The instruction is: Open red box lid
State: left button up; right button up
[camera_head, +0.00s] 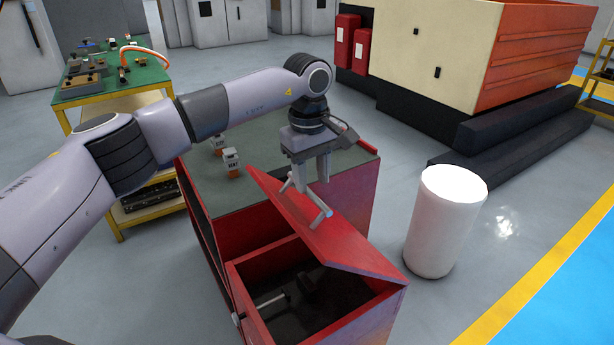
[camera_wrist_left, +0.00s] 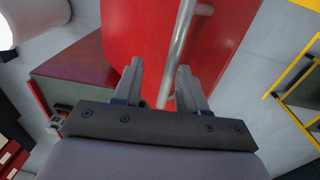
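The red box (camera_head: 258,315) stands open at the front, and its dark inside shows. Its red lid (camera_head: 345,245) is raised and tilted above the opening. A grey bar handle (camera_head: 322,218) is on the lid; it also shows in the left wrist view (camera_wrist_left: 183,40). My left gripper (camera_head: 312,186) points down at the lid by the handle. In the left wrist view its two fingers (camera_wrist_left: 160,85) are spread, with the handle bar running between them and a gap visible. I cannot tell whether a finger touches the bar. My right gripper is out of view.
A green-topped cabinet (camera_head: 350,185) adjoins the box and carries small labelled items (camera_head: 232,160). A white cylinder (camera_head: 445,220) stands close on the right. A yellow-framed table (camera_head: 120,75) is behind at left, and a large cream and red machine (camera_head: 430,45) behind at right.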

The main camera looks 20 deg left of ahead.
pick_arm(q)
jog(key=r, duration=0.1)
jog(key=w+d+r+p, duration=0.1)
jog(key=w+r+p, duration=0.1)
jog(key=r, duration=0.1)
jog(key=shift+d, duration=0.35)
dwell(0.4)
